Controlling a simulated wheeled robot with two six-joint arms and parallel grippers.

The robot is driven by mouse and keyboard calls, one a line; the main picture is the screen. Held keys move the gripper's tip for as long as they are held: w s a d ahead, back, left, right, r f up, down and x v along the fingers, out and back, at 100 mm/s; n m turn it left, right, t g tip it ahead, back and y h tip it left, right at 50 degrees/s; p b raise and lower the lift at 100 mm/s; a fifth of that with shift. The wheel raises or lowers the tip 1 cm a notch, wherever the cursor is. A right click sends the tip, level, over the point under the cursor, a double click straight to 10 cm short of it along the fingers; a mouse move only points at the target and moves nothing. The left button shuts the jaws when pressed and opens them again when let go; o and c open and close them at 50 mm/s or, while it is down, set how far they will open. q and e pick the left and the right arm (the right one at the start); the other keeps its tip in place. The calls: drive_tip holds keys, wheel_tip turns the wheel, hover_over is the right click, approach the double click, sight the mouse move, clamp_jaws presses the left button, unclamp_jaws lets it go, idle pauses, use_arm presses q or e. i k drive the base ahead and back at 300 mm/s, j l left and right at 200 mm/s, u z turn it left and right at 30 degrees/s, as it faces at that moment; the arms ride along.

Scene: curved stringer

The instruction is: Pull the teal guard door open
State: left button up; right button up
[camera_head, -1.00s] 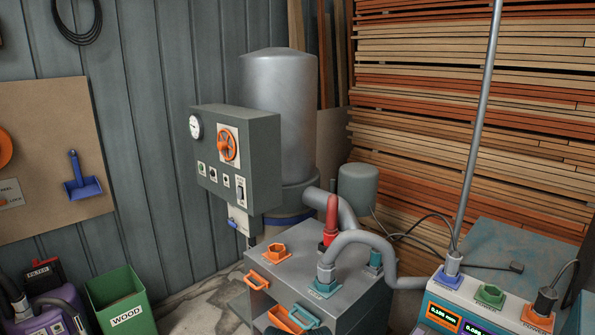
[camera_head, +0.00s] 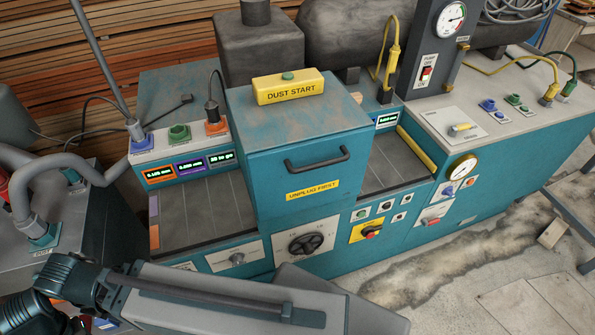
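The teal guard door (camera_head: 272,198) is the front face of the tall box in the middle of the teal machine. It looks closed, flush with the box. A black bar handle (camera_head: 317,160) runs across its upper part. A yellow "UNPLUG FIRST" label (camera_head: 312,190) sits below the handle. One of my arms crosses the lower left in front of the machine, well below the handle. I see no gripper fingers on it, and neither gripper is in view.
A yellow "DUST START" box (camera_head: 290,86) with a green button stands on top of the housing. A grey cabinet (camera_head: 95,245) with a thick hose is at the left. A black knob (camera_head: 306,243) sits below the door. Open floor (camera_head: 440,285) lies at the lower right.

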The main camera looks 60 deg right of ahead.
sight(288, 180)
drive_tip(key=z, duration=2.35)
